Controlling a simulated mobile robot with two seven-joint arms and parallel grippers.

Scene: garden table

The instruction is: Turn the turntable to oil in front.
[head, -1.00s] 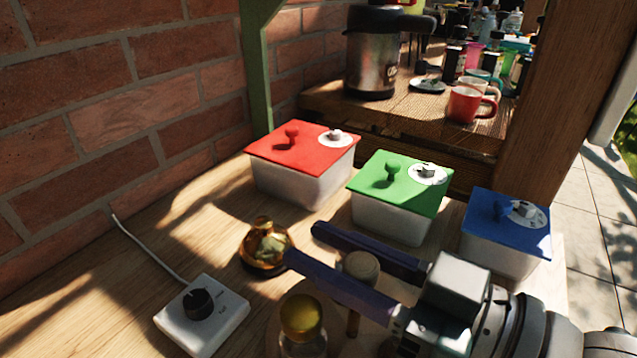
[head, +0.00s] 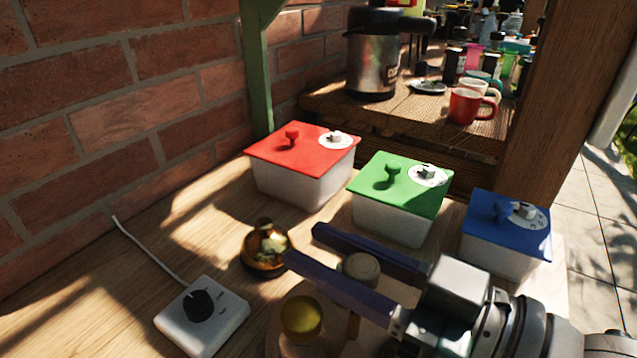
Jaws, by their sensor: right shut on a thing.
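The turntable (head: 283,343) is a round wooden disc at the bottom edge, partly cut off and partly hidden by my right arm. A jar with a yellow-gold top (head: 302,318) stands on it. A wooden peg with a round knob (head: 361,268) rises beside the jar. My right gripper (head: 304,245) reaches in from the lower right, its two long purple fingers on either side of the peg's knob, shut on it. I cannot read which container is oil. My left gripper is not in view.
A small amber vessel (head: 266,249) stands just beyond the fingertips. A white dial box (head: 203,318) with a cable is at lower left. Red-lidded (head: 300,185), green-lidded (head: 397,214) and blue-lidded (head: 503,245) boxes stand behind. A brick wall bounds the left.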

